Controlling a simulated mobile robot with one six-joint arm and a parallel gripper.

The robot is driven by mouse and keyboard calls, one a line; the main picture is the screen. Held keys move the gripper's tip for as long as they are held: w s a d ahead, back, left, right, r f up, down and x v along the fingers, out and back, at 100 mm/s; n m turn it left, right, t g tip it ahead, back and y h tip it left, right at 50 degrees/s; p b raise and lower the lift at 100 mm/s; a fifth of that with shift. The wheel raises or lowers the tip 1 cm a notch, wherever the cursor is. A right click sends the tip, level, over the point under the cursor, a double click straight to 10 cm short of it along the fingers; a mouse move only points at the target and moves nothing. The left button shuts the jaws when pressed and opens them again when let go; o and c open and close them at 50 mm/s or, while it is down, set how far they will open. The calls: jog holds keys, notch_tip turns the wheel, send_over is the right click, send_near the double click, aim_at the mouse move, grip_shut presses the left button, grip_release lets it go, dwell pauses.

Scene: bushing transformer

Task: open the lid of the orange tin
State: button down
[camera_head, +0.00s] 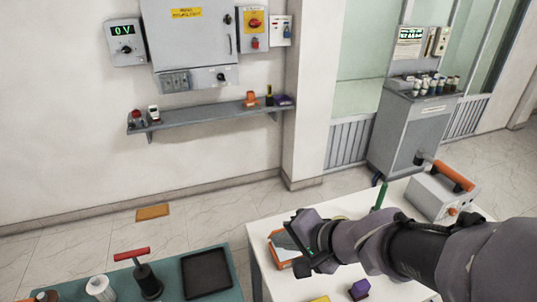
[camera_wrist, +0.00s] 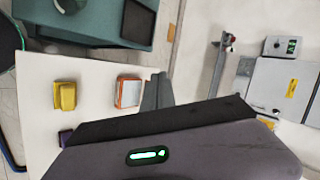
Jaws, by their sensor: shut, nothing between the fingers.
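The orange tin (camera_head: 278,258) is a low box on the white table, partly hidden by my gripper in the head view. In the wrist view the orange tin (camera_wrist: 129,92) shows an orange rim around a pale grey-white top; whether this is a lid or the inside is unclear. My gripper (camera_wrist: 158,78) is shut and empty, its dark fingers just right of the tin in the wrist view. In the head view my gripper (camera_head: 296,232) overlaps the tin's right side; I cannot tell whether it touches.
A yellow block (camera_wrist: 64,95) and a purple block (camera_head: 359,289) stand on the white table (camera_head: 395,290). A grey box with an orange handle (camera_head: 443,190) is at its right. A green bench (camera_head: 225,285) with a black tray (camera_head: 206,272) stands left, past a gap.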

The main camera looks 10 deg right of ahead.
jog(key=w+d+f+m+h+p, duration=0.3)
jog(key=w+d+m+p, duration=0.15)
jog(key=d, duration=0.45)
jog(key=w+r+b+x, duration=0.1)
jog(key=b+x, duration=0.2)
jog(key=x, duration=0.9)
jog(key=shift+w+a+f+m+t, duration=0.15)
jog(key=shift+w+a+m+t, duration=0.15)
jog(key=shift+w, duration=0.2)
